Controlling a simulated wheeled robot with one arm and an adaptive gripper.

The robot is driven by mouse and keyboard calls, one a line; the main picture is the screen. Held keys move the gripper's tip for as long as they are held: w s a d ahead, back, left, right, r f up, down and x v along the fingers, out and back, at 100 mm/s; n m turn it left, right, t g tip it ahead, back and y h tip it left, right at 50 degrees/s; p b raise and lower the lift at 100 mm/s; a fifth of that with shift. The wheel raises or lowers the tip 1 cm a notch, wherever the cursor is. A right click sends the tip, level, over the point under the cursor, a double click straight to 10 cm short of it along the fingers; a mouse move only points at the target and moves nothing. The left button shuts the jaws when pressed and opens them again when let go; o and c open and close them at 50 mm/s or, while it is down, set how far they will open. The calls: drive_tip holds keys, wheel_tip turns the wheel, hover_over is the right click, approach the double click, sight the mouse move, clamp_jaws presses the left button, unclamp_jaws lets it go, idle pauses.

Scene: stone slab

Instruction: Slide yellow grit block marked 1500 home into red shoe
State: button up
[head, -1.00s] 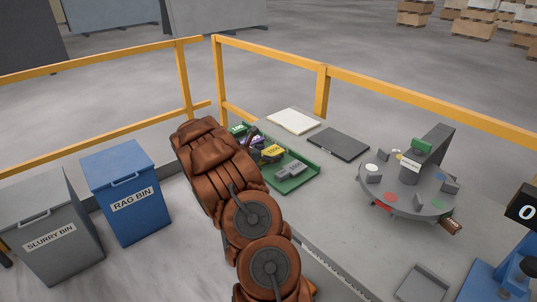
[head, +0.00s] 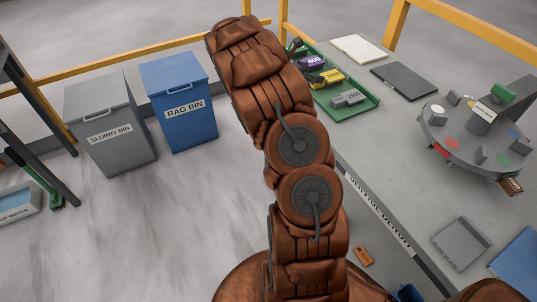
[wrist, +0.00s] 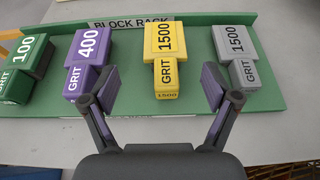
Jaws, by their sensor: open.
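The yellow grit block marked 1500 (wrist: 165,42) lies on the green block rack (wrist: 205,107), also seen in the head view (head: 328,78). My gripper (wrist: 158,84) is open and empty in the wrist view, its fingers apart on either side of the yellow block's near end. The left finger overlaps the purple 400 block (wrist: 85,48) in the picture; the right is by the grey 1500 block (wrist: 232,45). A round grey turntable (head: 430,138) carries several grey holders and coloured dots, including a red dot (head: 450,143); which holder is red is unclear.
A green 100 block (wrist: 22,68) lies at the rack's left. Slurry bin (head: 110,125) and rag bin (head: 180,105) stand left.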

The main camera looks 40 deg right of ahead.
drive_tip(key=s+a+r+m+y, duration=0.25)
drive_tip(key=s+a+m, duration=0.2)
drive_tip(key=a, duration=0.55)
drive_tip(key=s+a+r+m+y, duration=0.2)
drive_tip(key=s+a+r+m, duration=0.3)
drive_tip(key=a, duration=0.4)
drive_tip(key=s+a+f+m+y, duration=0.1)
drive_tip(key=s+a+y, duration=0.1)
drive_tip(key=s+a, duration=0.4)
drive_tip(key=s+a+m+t+y, duration=0.1)
drive_tip(key=s+a, duration=0.5)
drive_tip(key=a, duration=0.9)
drive_tip(key=s+a+f+m+y, duration=0.1)
drive_tip(key=s+a+m+y, duration=0.2)
drive_tip(key=a, duration=0.8)
drive_tip(key=s+y, duration=0.2)
drive_tip(key=s, duration=0.1)
drive_tip(key=shift+s+f+t, duration=0.35)
drive_tip(key=shift+s+t, duration=0.05)
drive_tip(key=shift+o, duration=0.4)
drive_tip(key=shift+s+a+r+p, duration=0.1)
drive_tip(key=shift+r+p, duration=0.15)
drive_tip(key=shift+p, duration=0.1)
